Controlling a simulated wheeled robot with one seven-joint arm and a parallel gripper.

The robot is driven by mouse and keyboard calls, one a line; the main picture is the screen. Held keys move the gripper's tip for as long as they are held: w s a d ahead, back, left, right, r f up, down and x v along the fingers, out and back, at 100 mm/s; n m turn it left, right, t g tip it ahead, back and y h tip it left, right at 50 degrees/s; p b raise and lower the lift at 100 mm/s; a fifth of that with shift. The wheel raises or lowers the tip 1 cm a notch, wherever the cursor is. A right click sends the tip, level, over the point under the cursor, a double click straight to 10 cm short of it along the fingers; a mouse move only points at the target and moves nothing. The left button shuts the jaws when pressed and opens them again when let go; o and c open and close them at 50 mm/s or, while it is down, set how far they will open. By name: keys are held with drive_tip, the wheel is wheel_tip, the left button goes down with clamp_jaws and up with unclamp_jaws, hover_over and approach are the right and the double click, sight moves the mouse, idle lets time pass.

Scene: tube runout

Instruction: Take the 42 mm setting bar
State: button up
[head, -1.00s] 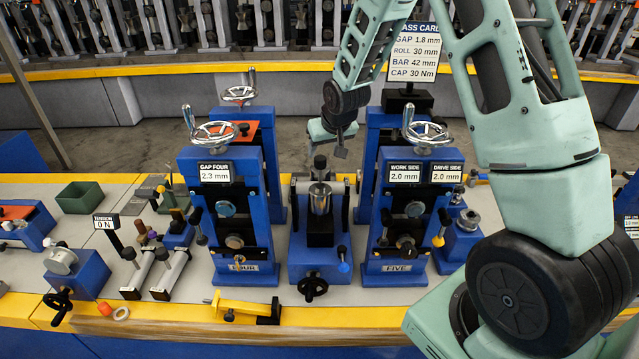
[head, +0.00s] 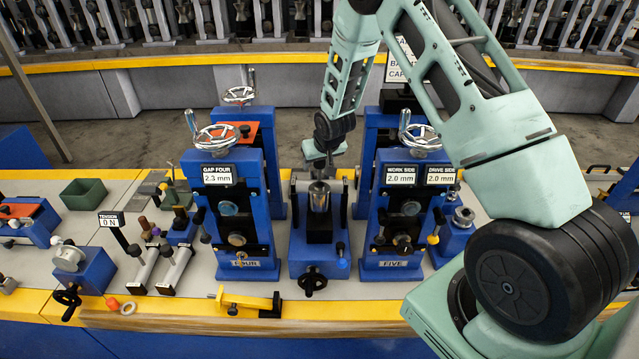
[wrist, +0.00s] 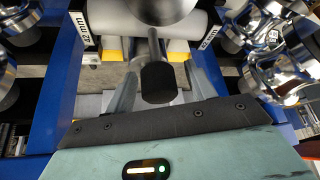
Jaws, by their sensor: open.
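The thing I take for the 42 mm setting bar is a pale bar (wrist: 112,20) between two "42 mm" labels at the top of the wrist view. A dark round-ended handle (wrist: 158,84) on a grey stem stands in front of it. My gripper (wrist: 162,74) is open, with one finger on each side of that handle; I cannot tell whether they touch it. In the head view my gripper (head: 321,163) is over the middle blue unit (head: 319,262), just above its silver cylinder (head: 319,196). The gripper hides the black knob on top.
Blue stand four (head: 238,195) is close on the left and stand five (head: 402,200) close on the right, both with handwheels. A yellow tool (head: 245,301) lies at the front edge. A green tray (head: 83,193) and a tension unit (head: 78,268) are further left.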

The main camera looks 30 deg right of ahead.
clamp_jaws()
drive_tip(key=shift+r, duration=0.15)
